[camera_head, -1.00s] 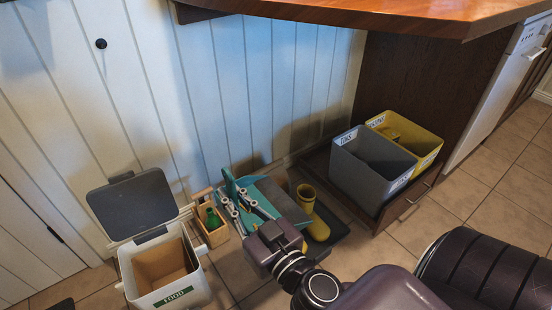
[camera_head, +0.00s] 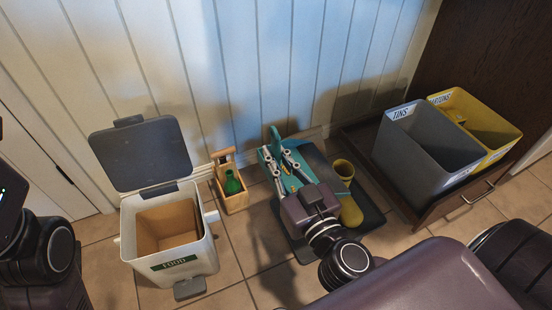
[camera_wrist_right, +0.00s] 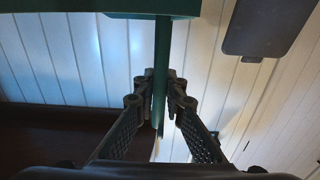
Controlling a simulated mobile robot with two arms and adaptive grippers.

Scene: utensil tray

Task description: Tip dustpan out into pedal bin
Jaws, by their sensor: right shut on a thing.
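The teal dustpan (camera_head: 312,160) is in the head view, right of the wooden caddy and partly hidden by my right gripper. My right gripper (camera_head: 279,166) is shut on its teal handle, which also shows upright between the fingers in the right wrist view (camera_wrist_right: 162,55). The dustpan's contents cannot be made out. The white pedal bin (camera_head: 205,255), labelled FOOD, stands to the left with its grey lid (camera_head: 140,155) up and a brown inner visible. The dustpan is apart from the bin. My left gripper is out of view; only part of that arm shows.
A wooden caddy (camera_head: 238,203) with a green bottle (camera_head: 232,183) stands between bin and dustpan. Yellow boots (camera_head: 350,211) stand on a dark mat (camera_head: 372,216). Grey (camera_head: 425,160) and yellow (camera_head: 508,127) crates sit in a pull-out drawer at right. A panelled wall is behind.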

